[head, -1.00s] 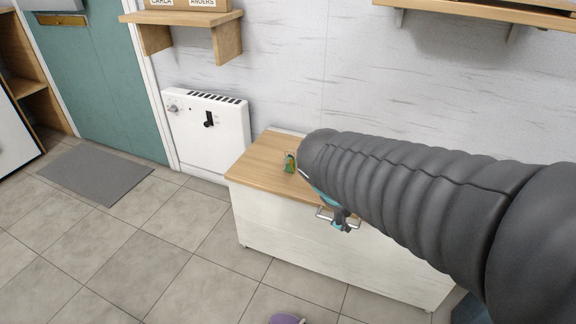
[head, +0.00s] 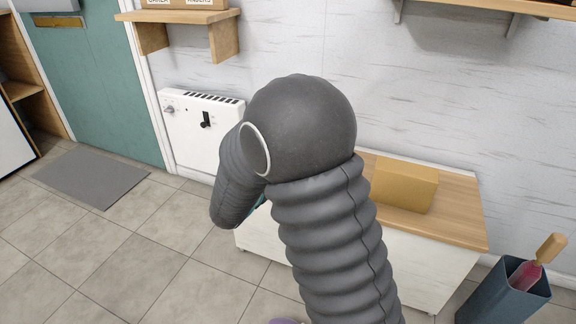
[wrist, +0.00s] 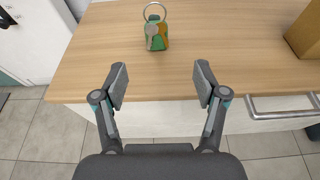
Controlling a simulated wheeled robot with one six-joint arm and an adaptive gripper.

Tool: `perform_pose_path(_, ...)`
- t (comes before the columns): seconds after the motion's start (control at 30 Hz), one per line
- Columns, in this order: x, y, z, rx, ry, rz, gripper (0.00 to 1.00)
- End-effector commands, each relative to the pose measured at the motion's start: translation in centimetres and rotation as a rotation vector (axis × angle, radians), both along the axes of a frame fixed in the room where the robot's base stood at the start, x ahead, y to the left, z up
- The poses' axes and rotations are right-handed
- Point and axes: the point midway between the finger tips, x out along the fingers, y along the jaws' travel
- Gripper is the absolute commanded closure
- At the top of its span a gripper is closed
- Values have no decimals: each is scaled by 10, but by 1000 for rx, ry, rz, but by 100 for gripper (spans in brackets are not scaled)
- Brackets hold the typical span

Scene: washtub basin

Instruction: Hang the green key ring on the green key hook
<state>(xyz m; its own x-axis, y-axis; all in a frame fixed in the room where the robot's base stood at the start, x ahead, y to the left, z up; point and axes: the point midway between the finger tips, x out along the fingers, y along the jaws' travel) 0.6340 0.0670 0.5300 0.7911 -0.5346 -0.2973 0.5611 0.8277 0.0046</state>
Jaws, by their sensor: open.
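The green key ring (wrist: 156,34) is on the wooden bench top in the wrist view. It has a metal ring at its far end, a green tag and keys, one of them brass-coloured. My gripper (wrist: 160,84) is open and empty, its two fingers spread at the bench's front edge. The key ring lies beyond the fingertips, roughly centred between them, and nothing touches it. In the head view my arm hides the gripper and the key ring. No green key hook is visible in either current view.
A cardboard box (head: 405,186) sits on the bench top (head: 458,210); its edge also shows in the wrist view. A metal handle (wrist: 283,108) sticks out from the bench front. A blue bin (head: 503,291) stands at the right. A wall shelf (head: 180,16) is at upper left.

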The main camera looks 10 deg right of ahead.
Motion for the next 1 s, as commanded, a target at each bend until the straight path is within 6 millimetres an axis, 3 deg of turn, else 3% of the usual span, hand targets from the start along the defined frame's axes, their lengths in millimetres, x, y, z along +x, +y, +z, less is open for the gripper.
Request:
perform_pose_path(0.4,53,-34,-21,-6,2,4,28)
perform_pose_path(0.77,75,-47,-30,-6,2,5,28)
perform_pose_path(1.0,102,-63,-41,-5,1,4,28)
